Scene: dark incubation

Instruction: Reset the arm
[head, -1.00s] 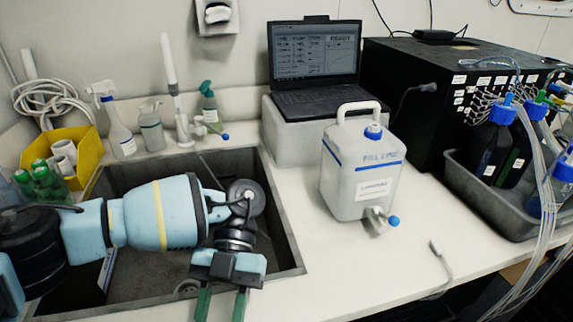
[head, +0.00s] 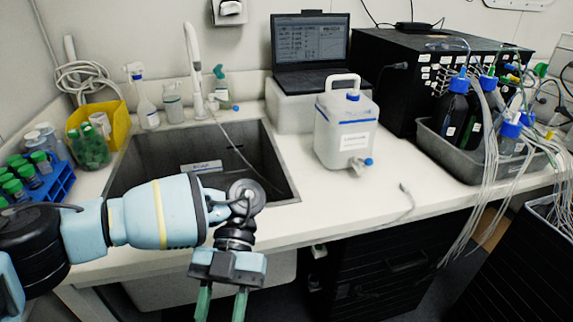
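My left arm comes in from the left, over the front edge of the sink. My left gripper (head: 222,304) points down in front of the counter's front edge. Its two green fingers are apart, with nothing visible between them; the tips run to the bottom edge of the picture. My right gripper is not in view.
The sink (head: 284,182) lies behind my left arm. A white jug (head: 343,140) stands on the counter (head: 330,205) right of it. A blue tube rack (head: 58,185) is at left. A grey tray (head: 430,148) holds bottles at right. Tubes hang over the counter edge.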

